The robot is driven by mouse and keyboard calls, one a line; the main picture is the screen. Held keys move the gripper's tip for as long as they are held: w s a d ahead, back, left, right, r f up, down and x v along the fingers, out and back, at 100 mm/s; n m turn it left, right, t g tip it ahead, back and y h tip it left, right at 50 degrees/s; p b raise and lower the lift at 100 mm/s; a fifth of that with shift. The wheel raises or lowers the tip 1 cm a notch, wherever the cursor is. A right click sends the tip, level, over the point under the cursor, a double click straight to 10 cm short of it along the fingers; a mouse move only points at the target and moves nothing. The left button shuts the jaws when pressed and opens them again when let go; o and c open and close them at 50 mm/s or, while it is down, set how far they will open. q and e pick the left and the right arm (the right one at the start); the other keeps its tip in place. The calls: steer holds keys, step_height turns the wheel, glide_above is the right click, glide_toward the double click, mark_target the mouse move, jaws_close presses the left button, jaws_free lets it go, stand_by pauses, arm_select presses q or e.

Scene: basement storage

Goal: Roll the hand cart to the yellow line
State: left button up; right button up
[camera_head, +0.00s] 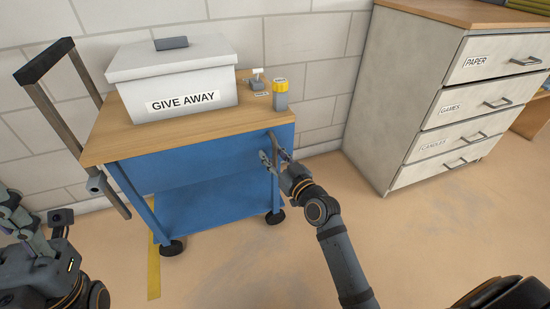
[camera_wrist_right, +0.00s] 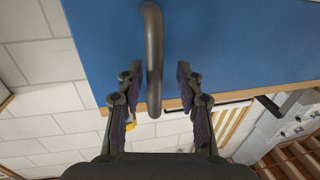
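The hand cart (camera_head: 200,168) has a wooden top, blue panels, a lower blue shelf and dark wheels, with a tall black-topped push bar (camera_head: 46,62) at its left. A curved grey handle (camera_head: 273,143) sits on its front panel near the right corner; it also shows in the right wrist view (camera_wrist_right: 153,50). My right gripper (camera_head: 272,158) is at this handle. In the wrist view its fingers (camera_wrist_right: 159,82) stand apart on either side of the bar, with gaps. The yellow line (camera_head: 153,268) runs on the floor by the cart's left wheel, its far part hidden. My left gripper (camera_head: 14,212) is at the left edge, clear of the cart; its fingers are unclear.
On the cart top stand a white lidded box (camera_head: 192,62) labelled "GIVE AWAY", a small grey item (camera_head: 257,83) and a yellow-and-grey block (camera_head: 280,96). A drawer cabinet (camera_head: 402,95) stands to the right. A brick wall is close behind. Floor in front is clear.

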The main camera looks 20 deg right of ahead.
steer(key=v, duration=1.2)
